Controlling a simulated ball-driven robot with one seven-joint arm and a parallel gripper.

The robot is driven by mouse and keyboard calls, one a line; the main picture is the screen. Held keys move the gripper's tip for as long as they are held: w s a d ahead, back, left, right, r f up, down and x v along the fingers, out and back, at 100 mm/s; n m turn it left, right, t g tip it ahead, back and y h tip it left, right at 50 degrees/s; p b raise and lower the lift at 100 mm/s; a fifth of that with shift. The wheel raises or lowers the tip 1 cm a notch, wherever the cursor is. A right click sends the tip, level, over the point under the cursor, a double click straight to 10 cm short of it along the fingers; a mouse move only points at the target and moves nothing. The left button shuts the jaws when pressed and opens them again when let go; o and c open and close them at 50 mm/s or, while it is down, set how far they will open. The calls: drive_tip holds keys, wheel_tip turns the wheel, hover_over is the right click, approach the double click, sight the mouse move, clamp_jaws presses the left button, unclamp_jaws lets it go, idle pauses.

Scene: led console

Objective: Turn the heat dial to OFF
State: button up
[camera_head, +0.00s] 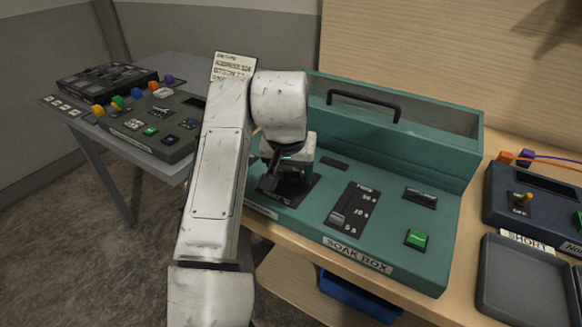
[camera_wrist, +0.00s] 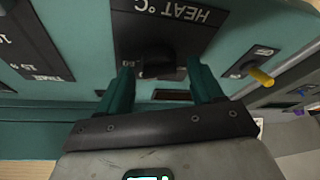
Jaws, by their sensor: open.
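The heat dial is a black knob (camera_wrist: 163,64) on a black panel lettered HEAT °C (camera_wrist: 180,30), upside down in the wrist view. In the head view the panel (camera_head: 303,189) is on the teal SOAK BOX console (camera_head: 395,262), partly covered by my arm. My gripper (camera_wrist: 160,68) is open, with one teal finger on each side of the knob. I cannot tell whether the fingers touch it. In the head view my gripper (camera_head: 280,172) is over the panel, its fingers mostly hidden. The dial's pointer and OFF mark cannot be read.
Right of the dial are a slider panel (camera_head: 350,210), a rocker switch (camera_head: 420,197) and a green button (camera_head: 417,238). A yellow-tipped toggle (camera_wrist: 261,77) is near my gripper. The box's raised back has a black handle (camera_head: 363,101). Another console (camera_head: 535,195) and grey tray (camera_head: 525,285) are at right.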

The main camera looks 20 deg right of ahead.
drive_tip(key=shift+c, duration=0.3)
drive_tip(key=c, duration=1)
